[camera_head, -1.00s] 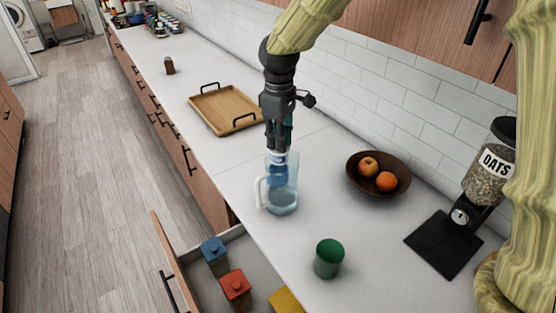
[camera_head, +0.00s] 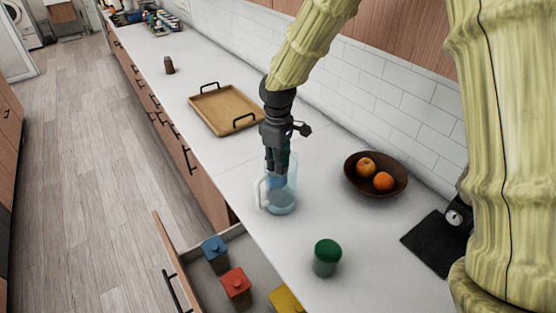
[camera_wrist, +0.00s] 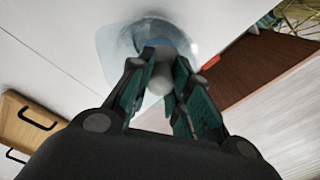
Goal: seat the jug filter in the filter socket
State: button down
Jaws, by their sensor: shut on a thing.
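The clear jug (camera_head: 281,203) with a white handle stands upright on the white counter. My gripper (camera_head: 277,172) points down into the top of the jug. It is shut on the jug filter, which is mostly hidden by the fingers and the jug in the head view. In the wrist view the filter (camera_wrist: 161,76) shows as a pale grey knob between the fingertips, with the jug (camera_wrist: 113,52) around and below it. The blue filter socket sits inside the jug, and I cannot tell whether the filter touches it.
A wooden tray (camera_head: 207,108) and a fruit bowl (camera_head: 350,178) lie behind. An open drawer (camera_head: 172,262) with several lidded containers is below. A black mat (camera_head: 425,245) is at right.

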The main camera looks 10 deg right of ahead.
jog(key=shift+f, duration=0.15)
jog(key=c, duration=1.6)
grip_release()
jog(key=shift+w, duration=0.1)
notch_tip(320, 180, up, 12)
jog(key=b, duration=0.3)
